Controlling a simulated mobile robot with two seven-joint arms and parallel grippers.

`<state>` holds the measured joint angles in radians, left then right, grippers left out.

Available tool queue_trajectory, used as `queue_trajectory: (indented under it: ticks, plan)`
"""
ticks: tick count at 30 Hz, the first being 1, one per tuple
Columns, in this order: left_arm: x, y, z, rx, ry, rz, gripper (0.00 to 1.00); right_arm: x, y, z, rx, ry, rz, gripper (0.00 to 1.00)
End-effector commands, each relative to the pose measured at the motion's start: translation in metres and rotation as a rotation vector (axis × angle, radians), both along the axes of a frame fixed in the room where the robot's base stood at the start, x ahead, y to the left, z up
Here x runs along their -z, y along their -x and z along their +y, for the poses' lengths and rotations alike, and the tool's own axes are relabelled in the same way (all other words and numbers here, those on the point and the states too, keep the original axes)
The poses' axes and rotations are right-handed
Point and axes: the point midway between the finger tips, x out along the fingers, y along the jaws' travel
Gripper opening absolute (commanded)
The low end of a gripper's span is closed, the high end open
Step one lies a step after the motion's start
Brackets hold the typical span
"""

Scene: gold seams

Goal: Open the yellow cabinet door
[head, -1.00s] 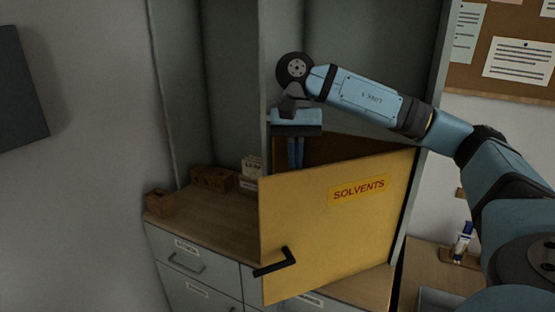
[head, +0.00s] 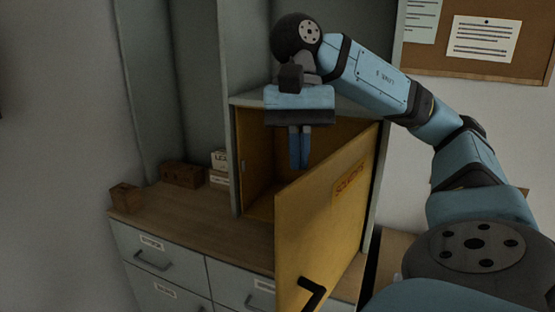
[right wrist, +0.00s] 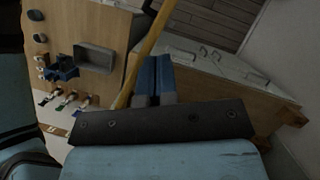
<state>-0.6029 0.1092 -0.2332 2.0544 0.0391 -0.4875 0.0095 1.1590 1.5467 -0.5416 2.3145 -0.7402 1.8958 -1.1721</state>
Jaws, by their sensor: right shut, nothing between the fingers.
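The yellow cabinet door (head: 325,215), labelled SOLVENTS, stands well open, swung out toward me from its right edge. Its black handle (head: 312,294) is on the outer face near the lower free edge. The cabinet's yellow interior (head: 262,165) shows at the left of the door. My right gripper (head: 300,165) points down with its blue fingers together and empty, in front of the opening on the inner side of the door. In the right wrist view, the fingers (right wrist: 155,78) are beside the door's thin yellow edge (right wrist: 145,50). My left gripper is not in view.
The wooden counter (head: 180,225) holds small brown boxes (head: 182,175) at the left. Grey drawers (head: 155,255) with dark handles are below it. A tall grey panel (head: 250,50) stands behind the cabinet. A grey tray (right wrist: 95,57) shows in the right wrist view.

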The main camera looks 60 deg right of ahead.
Motion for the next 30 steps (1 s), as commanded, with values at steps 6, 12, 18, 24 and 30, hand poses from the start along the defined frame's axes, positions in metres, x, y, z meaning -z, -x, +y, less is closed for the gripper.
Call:
queue_trajectory:
  ticks: [6,12,18,24,30]
  plan:
    - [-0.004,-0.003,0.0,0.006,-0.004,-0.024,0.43,0.0,0.012,0.001,0.002,0.0,0.0,0.0]
    - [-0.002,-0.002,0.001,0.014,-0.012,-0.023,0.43,-0.001,0.014,0.002,0.002,0.0,0.0,0.0]
    - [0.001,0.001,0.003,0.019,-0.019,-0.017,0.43,-0.001,0.014,0.002,0.001,0.0,0.0,0.0]
    - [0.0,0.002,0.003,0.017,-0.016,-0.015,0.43,-0.006,0.013,0.0,0.001,-0.002,-0.002,0.0]
    - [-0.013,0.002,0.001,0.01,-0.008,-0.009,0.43,-0.043,0.006,-0.01,0.001,-0.005,-0.003,0.0]
